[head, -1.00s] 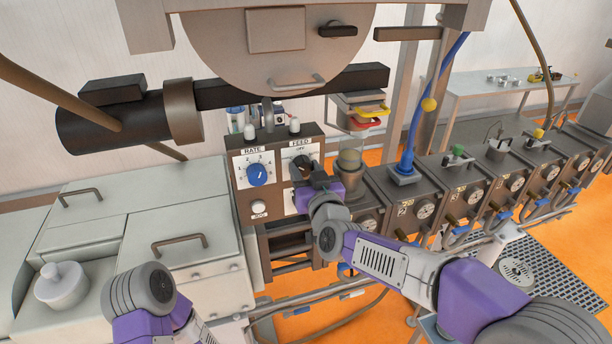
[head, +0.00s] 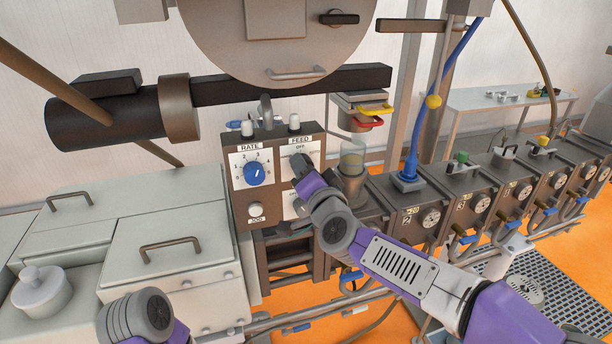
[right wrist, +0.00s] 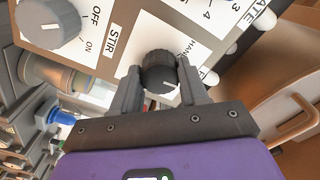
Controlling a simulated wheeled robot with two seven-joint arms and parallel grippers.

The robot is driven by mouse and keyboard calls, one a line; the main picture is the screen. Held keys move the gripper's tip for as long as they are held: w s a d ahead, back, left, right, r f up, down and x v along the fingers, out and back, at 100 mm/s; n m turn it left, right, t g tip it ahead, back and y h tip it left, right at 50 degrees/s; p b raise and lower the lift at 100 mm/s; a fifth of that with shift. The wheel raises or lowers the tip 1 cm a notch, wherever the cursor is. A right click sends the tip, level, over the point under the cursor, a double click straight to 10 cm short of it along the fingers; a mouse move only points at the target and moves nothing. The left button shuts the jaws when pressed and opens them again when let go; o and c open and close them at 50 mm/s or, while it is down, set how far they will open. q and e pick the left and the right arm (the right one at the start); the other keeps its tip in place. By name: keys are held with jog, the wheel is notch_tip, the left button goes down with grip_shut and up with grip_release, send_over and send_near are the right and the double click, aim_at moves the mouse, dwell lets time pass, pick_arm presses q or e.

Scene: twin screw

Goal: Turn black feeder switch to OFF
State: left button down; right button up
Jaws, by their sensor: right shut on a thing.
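The control panel (head: 240,210) carries a white FEED plate (head: 300,143) with an OFF mark near its top. In the head view my right gripper (head: 302,164) is in front of this plate and hides the feeder switch. My left gripper is out of view.
A blue RATE knob (head: 254,173) and a pale JOG button (head: 256,210) are left of the feeder switch. A grey STIR knob (right wrist: 48,20) with OFF and ON marks is close by. A clear cylinder (head: 352,160) stands just right of the panel.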

jog(key=shift+m, duration=0.5)
jog(key=o, duration=1.1)
jog(key=shift+c, duration=0.2)
jog(key=shift+s, duration=0.1)
jog(key=v, duration=0.7)
jog(key=shift+s+b, duration=0.2)
jog(key=shift+b, duration=0.1)
jog(key=shift+d, duration=0.1)
